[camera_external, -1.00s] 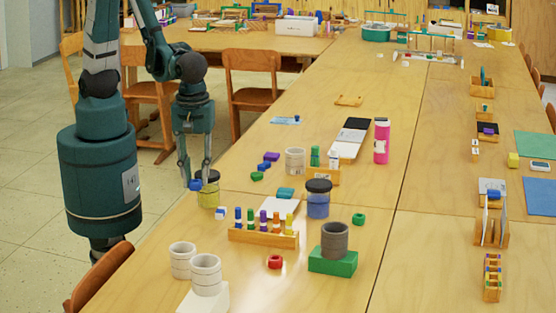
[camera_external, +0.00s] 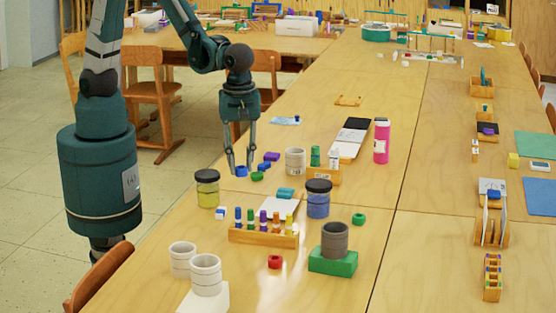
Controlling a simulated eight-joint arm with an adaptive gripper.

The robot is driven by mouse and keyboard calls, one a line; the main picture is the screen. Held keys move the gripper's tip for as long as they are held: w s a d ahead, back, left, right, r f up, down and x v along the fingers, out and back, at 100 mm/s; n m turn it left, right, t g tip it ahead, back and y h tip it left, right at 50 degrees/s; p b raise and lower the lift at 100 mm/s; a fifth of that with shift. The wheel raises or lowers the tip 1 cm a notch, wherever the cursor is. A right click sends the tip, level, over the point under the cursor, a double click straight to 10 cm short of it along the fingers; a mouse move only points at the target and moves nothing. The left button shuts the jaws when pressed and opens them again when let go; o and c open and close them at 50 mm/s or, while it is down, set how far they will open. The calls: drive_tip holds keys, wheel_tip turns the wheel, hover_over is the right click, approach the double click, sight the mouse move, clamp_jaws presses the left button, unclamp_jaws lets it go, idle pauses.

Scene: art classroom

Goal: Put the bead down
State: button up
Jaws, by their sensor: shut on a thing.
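My gripper (camera_external: 241,168) is shut on a blue bead (camera_external: 241,172), which sits between its fingertips. The bead is at or just above the table top near the left edge; I cannot tell whether it touches the wood. A green bead (camera_external: 257,176) lies close to its right. A red bead (camera_external: 275,262) and a second green bead (camera_external: 358,218) lie farther forward on the table.
A yellow jar with a black lid (camera_external: 207,190) stands in front of my gripper. A grey-white cup (camera_external: 295,161) stands to its right. A wooden rack with coloured pegs (camera_external: 264,238) and a blue jar (camera_external: 318,200) stand nearer the camera. Table space behind the beads is clear.

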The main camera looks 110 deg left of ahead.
drive_tip(key=w+a+n, duration=0.3)
drive_tip(key=a, duration=1.6)
drive_tip(key=w+a+n, duration=0.3)
drive_tip(key=w+a, duration=0.1)
drive_tip(key=a, duration=1.5)
drive_tip(key=s+a+n, duration=0.2)
drive_tip(key=s+a, duration=0.1)
drive_tip(key=a, duration=1)
drive_tip(key=shift+s+p, duration=0.35)
drive_tip(key=shift+p, duration=0.05)
drive_tip(key=b, duration=0.1)
hover_over(296, 146)
drive_tip(key=shift+f, duration=3.1)
drive_tip(key=shift+f+b, duration=0.6)
drive_tip(key=shift+f, duration=1.3)
drive_tip(key=shift+f, duration=0.2)
drive_tip(key=o, duration=0.7)
drive_tip(key=shift+c, duration=0.2)
